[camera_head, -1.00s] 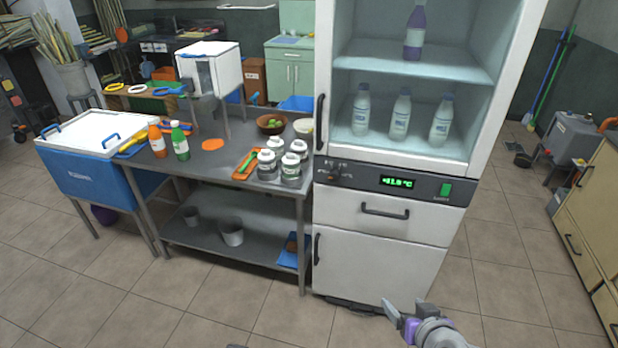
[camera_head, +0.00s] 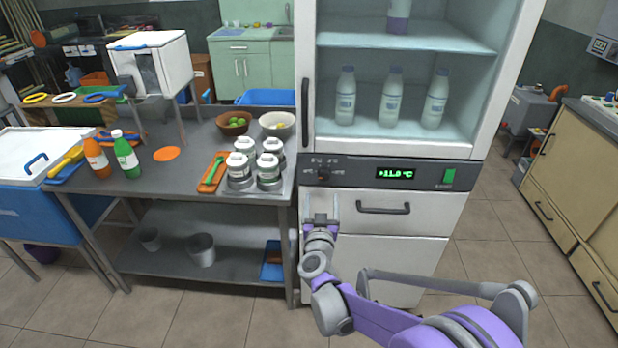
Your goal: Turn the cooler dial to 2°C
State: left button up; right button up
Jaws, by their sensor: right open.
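The cooler (camera_head: 385,215) is a tall white cabinet with an open-looking upper compartment and a dark control strip. Its small dark dial (camera_head: 323,173) is at the left end of the strip, with small markings around it too fine to read. The green display (camera_head: 396,174) appears to read +11.0 °C. My right gripper (camera_head: 320,207) is open and empty, fingers pointing up toward the strip, just below the dial in the picture and apart from it. The dial is not covered. My left gripper is not in view.
A green switch (camera_head: 449,176) is at the strip's right end. A drawer handle (camera_head: 384,208) lies right of my gripper, and a vertical door handle (camera_head: 305,112) is above left. A steel table (camera_head: 140,195) with jars and bottles adjoins the cooler's left side.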

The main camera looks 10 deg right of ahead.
aim_at(324, 176)
jog(key=x, duration=1)
jog(key=shift+d+p, duration=0.2)
jog(key=shift+p, duration=0.2)
grip_shut()
